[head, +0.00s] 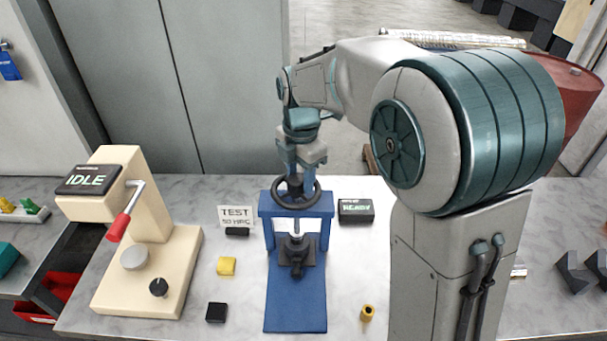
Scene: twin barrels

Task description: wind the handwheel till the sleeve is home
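The dark handwheel (315,194) sits on top of a blue press frame (272,231) in the middle of the bench. My gripper (294,183) points down at the wheel's hub from above, and its fingertips overlap the wheel in the picture. I cannot tell whether it touches or grips the wheel. Below the wheel, a grey spindle end (296,228) meets a dark fixture (296,255) on the press base. I cannot make out a sleeve there.
A small box (356,211) reading "READY" stands right of the press. A "TEST" sign (237,216), a yellow block (226,266) and a black block (216,312) are on the left. A beige machine (150,257) showing "IDLE" has a red-handled lever (119,226).

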